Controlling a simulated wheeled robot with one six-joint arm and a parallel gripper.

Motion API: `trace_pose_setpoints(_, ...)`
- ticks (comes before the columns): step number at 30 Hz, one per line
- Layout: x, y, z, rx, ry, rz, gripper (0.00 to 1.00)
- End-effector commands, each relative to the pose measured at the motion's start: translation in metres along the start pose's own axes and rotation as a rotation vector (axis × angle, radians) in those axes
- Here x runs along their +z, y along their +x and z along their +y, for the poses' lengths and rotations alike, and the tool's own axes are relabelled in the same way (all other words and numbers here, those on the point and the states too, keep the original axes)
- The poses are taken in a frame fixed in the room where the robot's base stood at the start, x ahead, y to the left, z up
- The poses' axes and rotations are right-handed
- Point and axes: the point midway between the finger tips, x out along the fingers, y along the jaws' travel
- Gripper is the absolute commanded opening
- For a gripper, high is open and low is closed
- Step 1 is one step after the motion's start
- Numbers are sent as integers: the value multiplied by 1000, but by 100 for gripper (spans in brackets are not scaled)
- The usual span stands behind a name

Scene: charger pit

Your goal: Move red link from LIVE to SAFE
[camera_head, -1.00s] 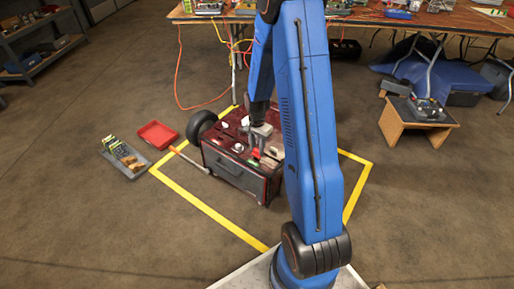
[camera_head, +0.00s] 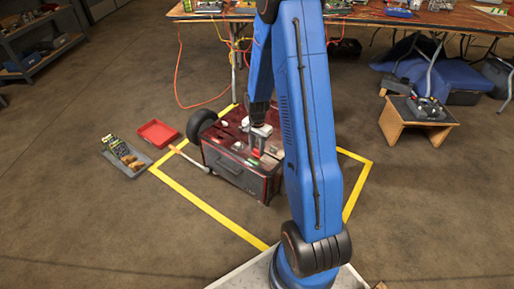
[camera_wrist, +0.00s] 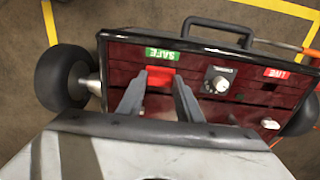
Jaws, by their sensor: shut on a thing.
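The charger (camera_head: 235,178) is a dark red box on wheels, and its panel (camera_wrist: 205,65) fills the upper part of the wrist view. My gripper (camera_wrist: 158,87) is shut on the red link (camera_wrist: 160,75), which sits between the fingertips. The link is just below the green SAFE label (camera_wrist: 162,54). I cannot tell whether it is seated in the panel or held just above it. The red LIVE label (camera_wrist: 277,73) is at the panel's right, with no red link beside it. In the head view my gripper (camera_head: 256,143) is over the charger's top, and the link is hard to make out.
A round knob (camera_wrist: 217,83) lies between the two labels. A black handle (camera_wrist: 218,27) runs along the panel's edge. Yellow floor tape (camera_head: 205,208) surrounds the charger. A red tray (camera_head: 158,133) and a grey tray (camera_head: 123,160) with items lie left of it.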

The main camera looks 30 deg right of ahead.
Motion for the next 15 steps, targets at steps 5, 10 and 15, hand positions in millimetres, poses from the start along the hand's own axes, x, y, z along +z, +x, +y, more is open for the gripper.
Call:
trace_pose_setpoints(5, 0, 3, 0, 0, 0, 0, 10)
trace_pose_setpoints(10, 0, 6, 0, 1, 0, 0, 10)
trace_pose_setpoints(15, 0, 9, 0, 1, 0, -1, 10)
